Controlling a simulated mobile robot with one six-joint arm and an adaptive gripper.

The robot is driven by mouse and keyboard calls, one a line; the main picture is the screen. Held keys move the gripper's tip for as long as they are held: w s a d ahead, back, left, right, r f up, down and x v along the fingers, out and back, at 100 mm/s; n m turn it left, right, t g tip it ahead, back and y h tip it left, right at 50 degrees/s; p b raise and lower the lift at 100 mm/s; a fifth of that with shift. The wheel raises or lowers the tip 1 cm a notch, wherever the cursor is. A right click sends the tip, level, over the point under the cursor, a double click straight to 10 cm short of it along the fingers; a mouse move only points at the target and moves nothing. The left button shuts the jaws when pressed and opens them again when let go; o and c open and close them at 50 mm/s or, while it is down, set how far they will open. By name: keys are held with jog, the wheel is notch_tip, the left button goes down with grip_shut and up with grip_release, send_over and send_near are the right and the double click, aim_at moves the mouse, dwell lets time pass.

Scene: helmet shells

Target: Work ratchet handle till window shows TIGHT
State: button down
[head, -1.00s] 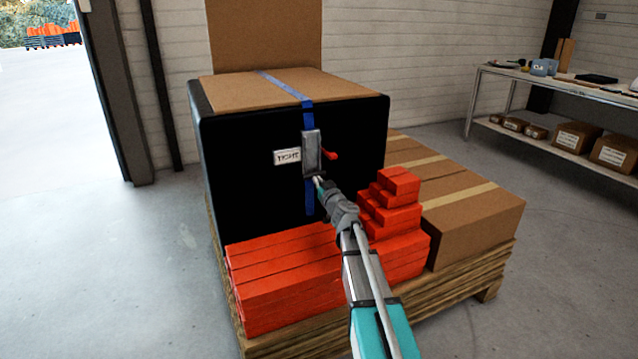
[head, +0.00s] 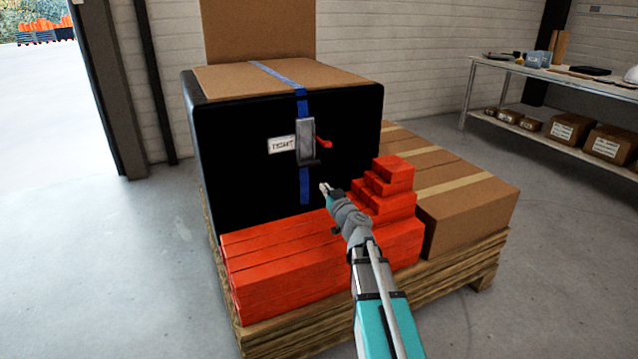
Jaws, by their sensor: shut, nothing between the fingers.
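The grey ratchet (head: 305,141) sits on a blue strap (head: 304,188) that runs over the black crate. Its dark handle (head: 309,163) juts out at the bottom of the ratchet. A red lever (head: 324,143) sticks out on its right. The white window (head: 282,144) to its left reads TIGHT, slightly blurred. My gripper (head: 324,187) is shut and empty, below and a little right of the ratchet, clear of the handle. The black crate (head: 240,160) stands upright on the pallet.
Red blocks (head: 280,255) lie in front of the crate, with a stepped red stack (head: 385,185) right of my gripper. Cardboard boxes (head: 470,210) fill the pallet's right side. The wooden pallet (head: 370,315) rests on open grey floor. A shelf table (head: 550,75) stands at the back right.

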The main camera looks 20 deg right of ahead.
jog(key=shift+s+d+f+b, duration=0.15)
jog(key=shift+s+f, duration=0.05)
jog(key=shift+s, duration=0.8)
jog(key=shift+s+d+f+b, duration=0.1)
jog(key=shift+s+f+b, duration=0.1)
jog(key=shift+s, duration=0.8)
jog(key=shift+a, duration=0.1)
jog(key=s+a+f+n+g+y, duration=0.1)
jog(key=s+a+f+g+y, duration=0.1)
jog(key=a, duration=0.3)
jog(key=s+a+f+n+g+y+p, duration=0.1)
jog(key=s+a+f+g, duration=0.1)
jog(key=a+f+g, duration=0.1)
jog(key=s+a+f+n+g+y+p, duration=0.1)
jog(key=s+a+f+n+g+y, duration=0.1)
jog(key=a, duration=0.5)
jog(key=shift+s+a+f+g+y, duration=0.35)
jog(key=shift+s+f+g, duration=0.2)
jog(key=shift+g, duration=0.55)
jog(key=s+d+f+m+g+h+p, duration=0.1)
jog(key=s+f+m+g+h, duration=0.3)
jog(key=s, duration=0.4)
jog(key=s+d+f+m+g+h+p, duration=0.1)
jog(key=s+d+f+g+h+p, duration=0.2)
jog(key=s+g, duration=0.4)
notch_tip(320, 180, up, 37)
jog(key=a+t+h+p, duration=0.1)
jog(key=p, duration=3.5)
jog(key=shift+s, duration=0.25)
jog(key=shift+a, duration=0.15)
